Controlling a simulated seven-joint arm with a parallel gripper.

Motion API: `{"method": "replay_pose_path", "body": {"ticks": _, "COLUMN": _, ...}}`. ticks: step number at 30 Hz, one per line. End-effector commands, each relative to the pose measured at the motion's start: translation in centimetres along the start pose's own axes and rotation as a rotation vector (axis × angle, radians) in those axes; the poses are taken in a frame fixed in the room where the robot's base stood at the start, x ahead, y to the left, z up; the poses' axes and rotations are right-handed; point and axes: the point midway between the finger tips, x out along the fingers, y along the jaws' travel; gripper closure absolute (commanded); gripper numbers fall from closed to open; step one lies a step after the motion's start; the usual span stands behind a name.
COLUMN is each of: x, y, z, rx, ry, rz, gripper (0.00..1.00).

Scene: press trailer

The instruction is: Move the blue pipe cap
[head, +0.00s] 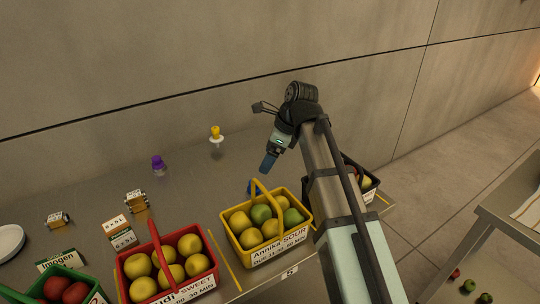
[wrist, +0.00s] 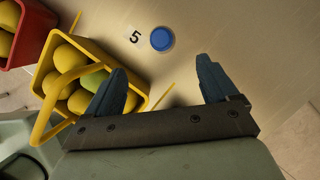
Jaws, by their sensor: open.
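The blue pipe cap (wrist: 161,39) shows in the wrist view as a round blue disc on the table, beside a label with a 5. In the head view a small blue piece (head: 250,187) shows behind the yellow basket, partly hidden; it looks like the cap. My gripper (wrist: 161,68) is open and empty, with its two dark blue fingers apart. In the wrist view the cap lies beyond the fingertips, about midway between them. In the head view my gripper (head: 268,162) hangs above the table, over and behind the yellow basket, not touching the blue piece.
The yellow basket (head: 273,243) of fruit with its raised handle stands close to the cap. A red basket (head: 195,273) stands left of it. A dark basket (head: 368,187) is partly behind my arm. A purple item (head: 158,164) and a yellow-topped item (head: 216,134) stand farther back.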

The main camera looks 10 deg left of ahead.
Motion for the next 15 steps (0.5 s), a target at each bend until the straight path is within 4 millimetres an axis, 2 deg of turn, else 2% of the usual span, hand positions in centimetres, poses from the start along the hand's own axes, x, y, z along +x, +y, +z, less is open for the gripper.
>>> {"method": "replay_pose_path", "body": {"ticks": 8, "x": 0.4, "y": 0.0, "z": 0.0, "rx": -0.002, "ry": 0.001, "rz": -0.001, "gripper": 0.13}}
{"method": "replay_pose_path", "body": {"ticks": 15, "x": 3.2, "y": 0.0, "z": -0.1, "rx": -0.002, "ry": 0.001, "rz": 0.000, "gripper": 0.13}}
